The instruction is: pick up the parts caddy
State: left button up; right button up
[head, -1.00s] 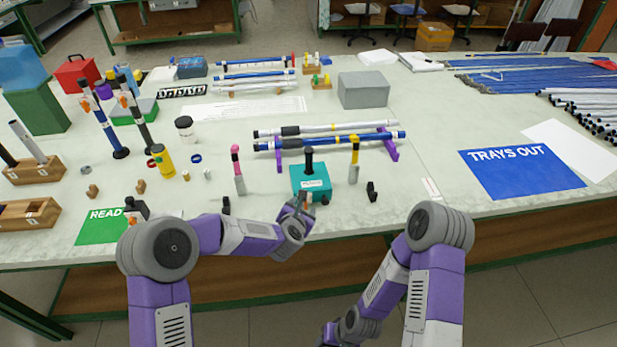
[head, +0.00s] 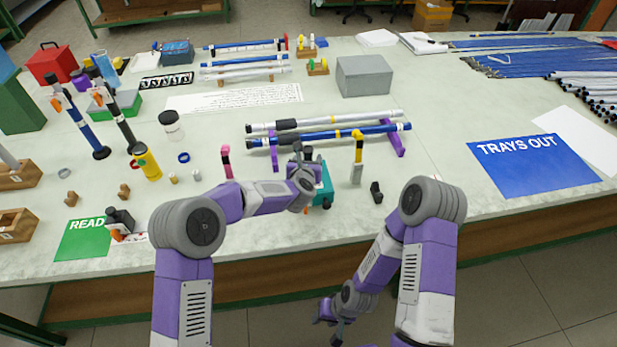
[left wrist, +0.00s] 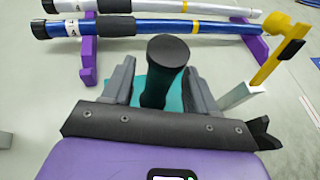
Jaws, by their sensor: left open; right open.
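The parts caddy (head: 326,186) is a teal box with a black upright handle. It stands on the table near the front edge, in front of the rods on purple stands. My left gripper (head: 304,156) is over the caddy and hides much of it in the head view. In the left wrist view the black handle (left wrist: 166,66) rises between the two open fingers of my left gripper (left wrist: 160,82), with teal (left wrist: 176,101) showing below. My right gripper (head: 331,325) is open and empty, low in front of the table.
White and blue rods (head: 335,133) lie on purple stands (head: 393,140) just behind the caddy. A yellow-topped post (head: 357,162) and a small black piece (head: 376,192) stand to its right. A blue "TRAYS OUT" mat (head: 530,167) lies at right.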

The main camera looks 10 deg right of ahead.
pick_arm(q)
jog(key=shift+x, duration=1.1)
jog(key=shift+r, duration=0.1)
grip_shut()
